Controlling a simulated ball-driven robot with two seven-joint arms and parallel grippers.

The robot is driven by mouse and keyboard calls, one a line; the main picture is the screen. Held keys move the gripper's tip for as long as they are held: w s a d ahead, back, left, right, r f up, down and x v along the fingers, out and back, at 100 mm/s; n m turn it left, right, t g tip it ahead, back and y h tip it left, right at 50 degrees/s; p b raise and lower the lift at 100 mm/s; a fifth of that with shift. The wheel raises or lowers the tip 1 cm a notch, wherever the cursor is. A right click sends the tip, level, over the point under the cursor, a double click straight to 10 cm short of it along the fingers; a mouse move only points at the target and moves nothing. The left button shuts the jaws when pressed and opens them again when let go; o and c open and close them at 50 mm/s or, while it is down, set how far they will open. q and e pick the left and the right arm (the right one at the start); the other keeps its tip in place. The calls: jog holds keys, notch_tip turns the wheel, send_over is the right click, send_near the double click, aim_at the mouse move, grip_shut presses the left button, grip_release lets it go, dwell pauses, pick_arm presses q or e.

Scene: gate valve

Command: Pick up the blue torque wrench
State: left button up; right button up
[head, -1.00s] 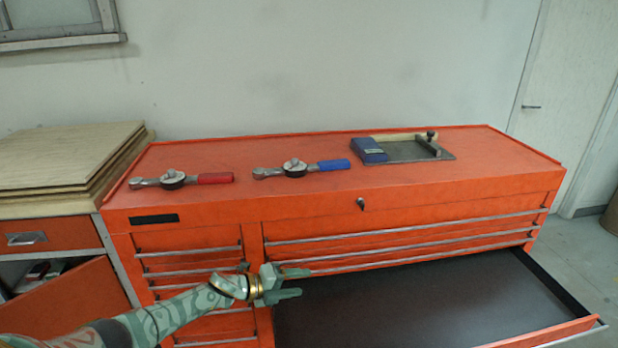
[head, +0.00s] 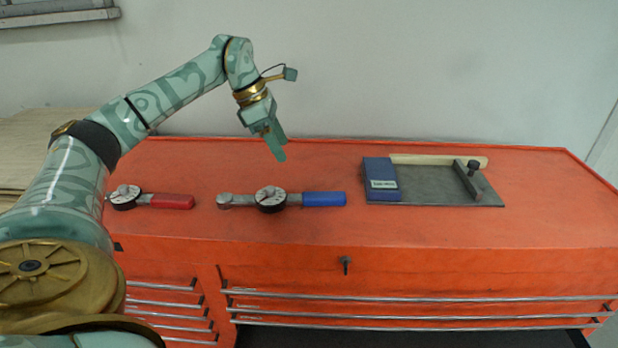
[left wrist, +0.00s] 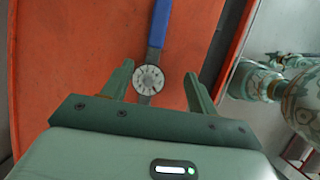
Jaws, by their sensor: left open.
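The blue-handled torque wrench (head: 322,198) lies flat on the orange chest top, with its round dial in the middle and its grey head to the left. My left gripper (head: 279,147) hangs above and behind it in the head view, open and empty, fingers pointing down. In the left wrist view the wrench (left wrist: 158,25) shows beyond the open fingers (left wrist: 160,80), its dial between them in the picture. The fingers appear apart from it. The wrench's head end is hidden there by my gripper body. My right gripper is not seen in the head view.
A red-handled wrench (head: 172,201) lies to the left on the orange chest top (head: 420,228). A grey plate (head: 430,190) with a blue box (head: 380,180) and a wooden bar lies to the right. An open drawer shows below at the front.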

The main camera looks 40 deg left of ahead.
pick_arm(q)
jog(key=b, duration=0.3)
send_near(305, 194)
jog(key=x, duration=0.3)
jog(key=shift+d, duration=0.35)
jog(key=shift+w+d+f+b, duration=0.1)
jog(key=shift+d+f+b, duration=0.1)
jog(key=shift+f+b, duration=0.2)
jog(key=x, duration=0.1)
jog(key=b+x, duration=0.1)
jog(key=x, duration=0.3)
jog(key=shift+a+f+b, duration=0.25)
jog(key=shift+a+b, duration=0.05)
jog(key=shift+b, duration=0.1)
jog(key=shift+r, duration=0.1)
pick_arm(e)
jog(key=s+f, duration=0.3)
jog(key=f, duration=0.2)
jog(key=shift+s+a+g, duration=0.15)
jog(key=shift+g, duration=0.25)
pick_arm(q)
grip_shut()
jog(key=shift+r, duration=0.1)
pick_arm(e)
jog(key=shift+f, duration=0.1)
